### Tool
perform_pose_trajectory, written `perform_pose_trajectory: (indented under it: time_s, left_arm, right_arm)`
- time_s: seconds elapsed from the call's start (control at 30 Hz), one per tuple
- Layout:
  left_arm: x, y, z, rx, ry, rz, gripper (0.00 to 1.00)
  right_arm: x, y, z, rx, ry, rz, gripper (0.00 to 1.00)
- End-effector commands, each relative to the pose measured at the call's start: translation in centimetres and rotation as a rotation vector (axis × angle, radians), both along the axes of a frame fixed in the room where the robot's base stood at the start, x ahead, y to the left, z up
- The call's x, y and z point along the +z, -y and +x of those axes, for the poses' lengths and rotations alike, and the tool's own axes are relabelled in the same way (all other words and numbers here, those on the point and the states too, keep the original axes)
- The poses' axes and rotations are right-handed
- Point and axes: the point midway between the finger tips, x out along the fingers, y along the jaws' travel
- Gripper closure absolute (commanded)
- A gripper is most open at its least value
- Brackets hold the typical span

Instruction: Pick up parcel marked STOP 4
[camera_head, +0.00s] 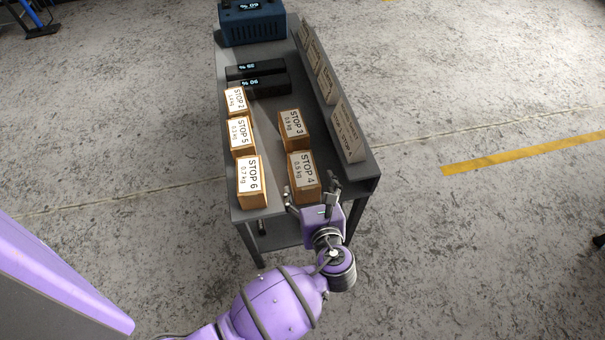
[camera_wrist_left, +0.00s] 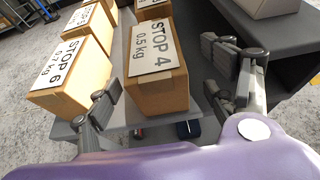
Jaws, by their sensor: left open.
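The parcel marked STOP 4 (camera_head: 304,178) is a brown box with a white label reading 0.5 kg. It stands at the near end of the grey table (camera_head: 272,205). My left gripper (camera_head: 311,193) is open at the near side of this parcel. In the left wrist view the STOP 4 parcel (camera_wrist_left: 157,75) stands ahead between the two open fingers (camera_wrist_left: 165,95), with gaps visible on both sides. The left finger is close to the STOP 6 parcel (camera_wrist_left: 70,75). My right gripper is not in view.
The STOP 6 parcel (camera_head: 251,184) stands left of STOP 4, and STOP 3 (camera_head: 292,128) behind it. STOP 5 (camera_head: 241,135) and another parcel (camera_head: 236,101) line the left. Black devices (camera_head: 262,86) and a blue box (camera_head: 252,24) are farther back.

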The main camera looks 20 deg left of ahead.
Motion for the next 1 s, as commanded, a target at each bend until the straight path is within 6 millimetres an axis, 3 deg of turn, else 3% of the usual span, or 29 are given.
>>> perform_pose_trajectory:
  time_s: [0.5, 0.73, 1.0]
  left_arm:
    - [-2.3, -3.4, 4.6, 0.0, -0.002, -0.002, 0.23]
    - [-2.3, -3.6, 4.8, 0.001, -0.002, -0.003, 0.23]
    - [-2.3, -3.6, 4.8, 0.001, -0.002, -0.003, 0.59]
  right_arm:
    - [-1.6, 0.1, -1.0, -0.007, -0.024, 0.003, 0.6]
    - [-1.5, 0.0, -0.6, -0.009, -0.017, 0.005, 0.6]
    - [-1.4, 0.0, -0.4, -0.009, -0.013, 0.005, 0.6]
